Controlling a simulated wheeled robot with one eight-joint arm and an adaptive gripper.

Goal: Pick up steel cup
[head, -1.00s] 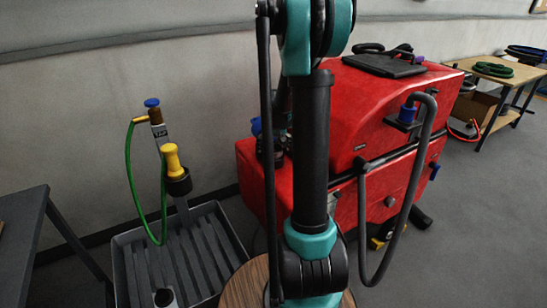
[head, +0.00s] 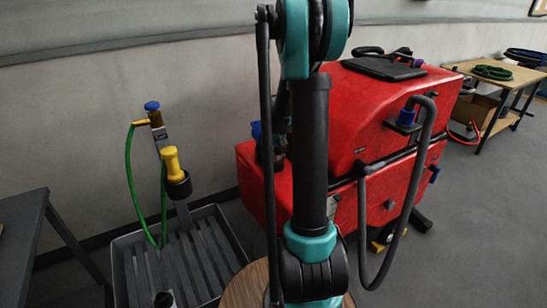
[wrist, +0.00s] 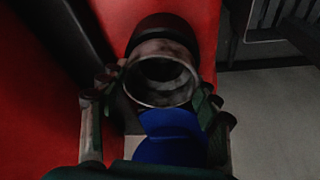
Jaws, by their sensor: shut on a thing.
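The steel cup (wrist: 160,76) shows in the wrist view as a worn grey metal ring with a dark inside, its mouth facing the camera. My gripper (wrist: 160,97) has one finger on each side of the cup and is shut on it. A dark round part lies just behind the cup against the red surface; I cannot tell whether they touch. In the head view my arm stands in front of the red machine (head: 375,120) and hides the cup and my fingers.
A blue part (wrist: 170,135) lies just below the cup in the wrist view. A grey slatted tray (head: 215,255) with a yellow-handled tool (head: 171,160) and green hose (head: 130,180) stands left. A round wooden top (head: 250,285) is in front. A black hose (head: 410,180) loops at right.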

